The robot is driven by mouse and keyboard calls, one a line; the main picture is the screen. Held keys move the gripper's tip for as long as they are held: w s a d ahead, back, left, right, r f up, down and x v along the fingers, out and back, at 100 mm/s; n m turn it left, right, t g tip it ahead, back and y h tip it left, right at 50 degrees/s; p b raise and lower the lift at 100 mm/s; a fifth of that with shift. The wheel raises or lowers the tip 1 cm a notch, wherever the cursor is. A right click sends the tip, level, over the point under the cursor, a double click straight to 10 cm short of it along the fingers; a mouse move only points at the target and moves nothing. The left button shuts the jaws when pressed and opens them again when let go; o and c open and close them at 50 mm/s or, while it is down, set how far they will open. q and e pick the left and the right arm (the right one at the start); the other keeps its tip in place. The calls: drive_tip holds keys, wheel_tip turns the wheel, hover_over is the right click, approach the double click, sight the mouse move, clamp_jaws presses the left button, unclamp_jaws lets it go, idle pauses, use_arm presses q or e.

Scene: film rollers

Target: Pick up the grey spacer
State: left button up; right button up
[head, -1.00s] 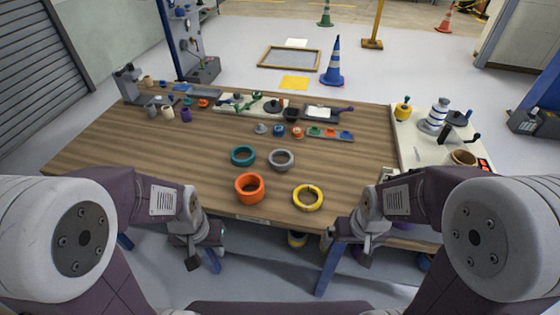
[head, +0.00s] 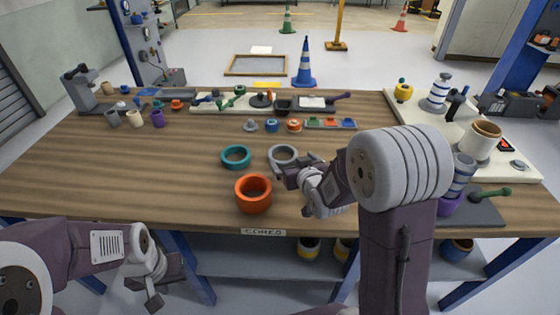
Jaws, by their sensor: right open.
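The grey spacer (head: 283,150) is a thick grey ring lying flat on the wooden table, right of a teal ring. My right gripper (head: 281,174) is open at the near edge of the grey spacer and partly overlaps it in view. I cannot tell whether it touches the ring. The spacer's near rim is partly hidden by the gripper. My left gripper (head: 155,289) hangs low in front of the table, well away from the spacer; I cannot tell whether its jaws are apart.
A teal ring (head: 236,156) and an orange ring (head: 253,194) lie left of my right gripper. Small spacers and trays line the table's back. A pale board (head: 410,104) with cups and tools is at the right.

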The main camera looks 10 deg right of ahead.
sight(280, 150)
drive_tip(key=x, duration=0.3)
drive_tip(key=shift+f, duration=0.1)
drive_tip(key=x, duration=0.3)
drive_tip(key=b+x, duration=0.1)
drive_tip(key=x, duration=0.1)
drive_tip(key=shift+a+f, duration=0.3)
drive_tip(key=shift+r, duration=0.15)
drive_tip(key=shift+c, duration=1.2)
drive_tip(key=c, duration=1.1)
